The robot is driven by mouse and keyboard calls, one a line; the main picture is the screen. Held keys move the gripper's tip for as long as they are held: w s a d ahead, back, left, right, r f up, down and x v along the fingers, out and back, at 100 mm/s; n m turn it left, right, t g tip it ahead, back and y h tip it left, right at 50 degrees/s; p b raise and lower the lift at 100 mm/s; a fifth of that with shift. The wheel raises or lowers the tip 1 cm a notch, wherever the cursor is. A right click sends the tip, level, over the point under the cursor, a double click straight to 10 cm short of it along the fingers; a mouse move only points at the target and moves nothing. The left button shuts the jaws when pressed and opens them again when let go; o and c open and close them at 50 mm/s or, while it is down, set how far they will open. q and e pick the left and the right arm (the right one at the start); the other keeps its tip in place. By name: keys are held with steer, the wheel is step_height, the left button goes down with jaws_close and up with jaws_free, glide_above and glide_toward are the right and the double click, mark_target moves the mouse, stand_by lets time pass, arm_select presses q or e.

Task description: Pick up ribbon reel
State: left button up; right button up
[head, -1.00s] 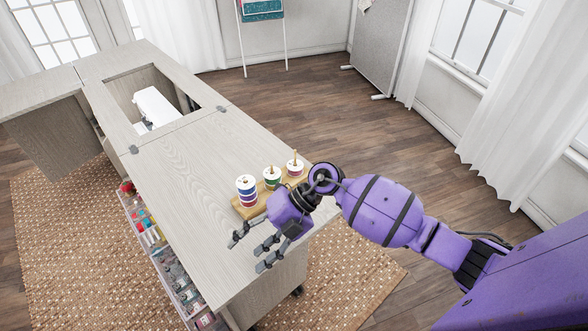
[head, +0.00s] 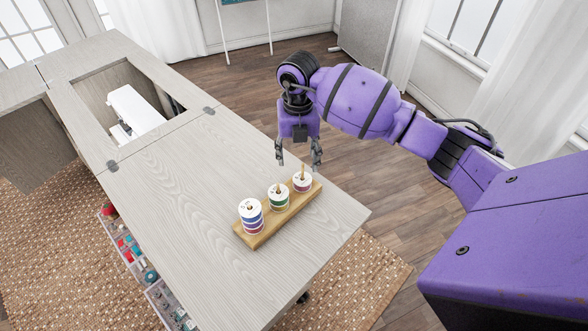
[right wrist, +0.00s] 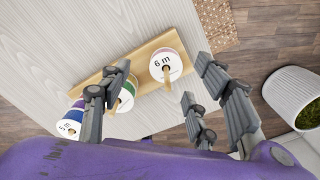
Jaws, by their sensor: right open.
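Three stacks of ribbon reels stand on pegs of a wooden board (head: 268,228) on the cabinet top. The left stack (head: 251,216) is tallest, with blue and purple bands. The middle stack (head: 278,198) is green and white. The right stack (head: 302,183) is the shortest; in the right wrist view its white top reel (right wrist: 170,66) reads "6 m". My right gripper (head: 298,163) is open and empty, pointing down just above and behind the right stack. In the right wrist view its fingers (right wrist: 165,100) are spread near that stack. My left gripper is out of view.
The pale wooden cabinet top (head: 190,200) is clear left of the board. A white sewing machine (head: 132,110) sits in the recess farther back. Clear drawers (head: 160,300) hold small supplies on the cabinet's side. A white planter (right wrist: 292,92) stands on the floor.

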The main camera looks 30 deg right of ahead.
mark_target(301, 177)
steer(key=shift+s+f, duration=0.25)
steer(key=shift+f, duration=0.35)
steer(key=shift+s+f, duration=0.2)
steer(key=shift+f, duration=0.35)
steer(key=shift+s+f, duration=0.25)
step_height(301, 177, down, 5)
steer(key=shift+s+d+r+p, duration=0.15)
steer(key=shift+r+p, duration=0.05)
steer(key=shift+p, duration=0.1)
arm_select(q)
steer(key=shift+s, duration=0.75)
arm_select(e)
steer(key=shift+c, duration=0.5)
steer(key=c, duration=0.9)
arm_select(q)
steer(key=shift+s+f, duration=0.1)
arm_select(e)
steer(key=shift+c, duration=0.2)
steer(key=shift+r, duration=0.1)
step_height(301, 177, up, 18)
